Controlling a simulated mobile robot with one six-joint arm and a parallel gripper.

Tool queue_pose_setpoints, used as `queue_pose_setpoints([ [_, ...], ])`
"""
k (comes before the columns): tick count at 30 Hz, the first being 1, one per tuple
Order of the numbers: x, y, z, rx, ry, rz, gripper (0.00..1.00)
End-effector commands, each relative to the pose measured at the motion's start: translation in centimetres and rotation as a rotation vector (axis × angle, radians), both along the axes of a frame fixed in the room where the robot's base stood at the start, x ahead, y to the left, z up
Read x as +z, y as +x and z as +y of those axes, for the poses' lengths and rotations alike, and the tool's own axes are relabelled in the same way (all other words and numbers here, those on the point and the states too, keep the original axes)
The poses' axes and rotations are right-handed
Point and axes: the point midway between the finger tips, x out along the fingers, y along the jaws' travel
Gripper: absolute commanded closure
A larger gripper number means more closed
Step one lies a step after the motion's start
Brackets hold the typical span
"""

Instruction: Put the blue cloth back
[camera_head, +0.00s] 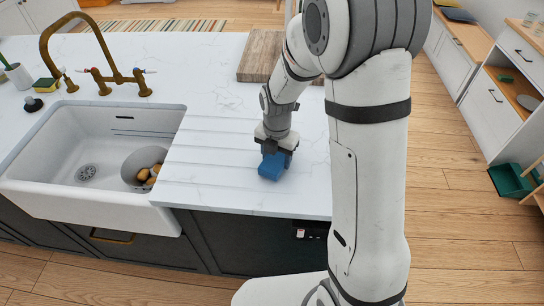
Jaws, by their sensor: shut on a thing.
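The blue cloth (270,166) is a small blue folded piece at the right end of the white counter, near its front edge. My gripper (274,150) points down at it and is shut on it. The cloth's lower part shows below the fingers. I cannot tell whether the cloth touches the counter. The upper part of the cloth is hidden by the gripper. On the counter front, below and right of the cloth, is a small dark fitting (311,230), partly hidden by my arm.
A white sink (60,135) with a bowl of brownish items (140,166) lies to the left, under a brass tap (110,82). A wooden board (258,58) lies behind my gripper. A green bin (510,180) hangs at the right cabinets. The counter left of the cloth is clear.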

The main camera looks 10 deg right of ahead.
Motion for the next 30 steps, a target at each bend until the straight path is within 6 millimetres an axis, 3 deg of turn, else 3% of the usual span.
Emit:
queue_pose_setpoints([
  [13, -1.17, 0.04, -0.24, -0.006, 0.0, 0.0, 0.71],
  [14, -1.06, 0.04, -0.24, -0.006, 0.0, 0.0, 0.44],
  [15, -0.99, 0.04, -0.25, -0.006, 0.0, 0.0, 0.41],
  [21, -0.98, 0.04, -0.27, -0.006, 0.0, 0.0, 0.25],
  [30, -0.66, 0.05, -0.29, -0.007, 0.0, 0.0, 0.24],
])
